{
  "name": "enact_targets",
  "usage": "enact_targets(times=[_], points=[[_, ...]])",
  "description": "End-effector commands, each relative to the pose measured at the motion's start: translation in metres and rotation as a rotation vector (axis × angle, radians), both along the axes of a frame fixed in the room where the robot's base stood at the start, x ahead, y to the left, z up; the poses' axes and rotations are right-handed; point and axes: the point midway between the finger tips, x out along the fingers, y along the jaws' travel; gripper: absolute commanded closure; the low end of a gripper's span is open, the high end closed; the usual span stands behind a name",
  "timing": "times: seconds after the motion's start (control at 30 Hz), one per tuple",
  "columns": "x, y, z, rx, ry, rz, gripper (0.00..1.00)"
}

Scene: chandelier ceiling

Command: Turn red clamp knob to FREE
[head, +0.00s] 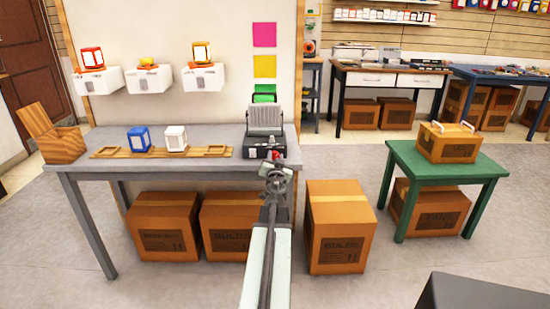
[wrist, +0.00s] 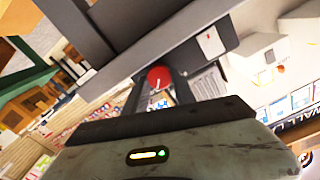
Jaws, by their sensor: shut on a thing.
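The red clamp knob (head: 276,154) is on the front of a grey and black device (head: 265,122) at the right end of the grey table. In the wrist view the knob (wrist: 159,77) is a round red disc with a pale line on its face. My gripper (head: 277,166) reaches it from the front; in the wrist view my gripper (wrist: 159,84) has one dark finger on each side of the knob and is shut on it. A white label with a small red mark (wrist: 210,41) is on the device beside the knob. Its lettering is too small to read.
A blue lantern-like block (head: 138,139) and a white one (head: 175,138) stand on a wooden rail left of the device. A wooden holder (head: 60,143) is at the table's left end. Cardboard boxes (head: 335,235) stand on the floor. A green table (head: 400,160) is at right.

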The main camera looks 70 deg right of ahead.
Motion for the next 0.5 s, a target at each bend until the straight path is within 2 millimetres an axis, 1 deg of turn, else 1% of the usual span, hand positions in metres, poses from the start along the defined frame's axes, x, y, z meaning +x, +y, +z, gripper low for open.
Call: enact_targets(times=[0.03,0.27,0.5], points=[[0.0031,0.0034,-0.0002,-0.006,0.017,0.009,1.0],[0.0048,0.0046,0.0001,-0.061,0.157,0.012,1.0],[0.0073,0.0055,0.0003,-0.142,0.365,0.013,1.0]])
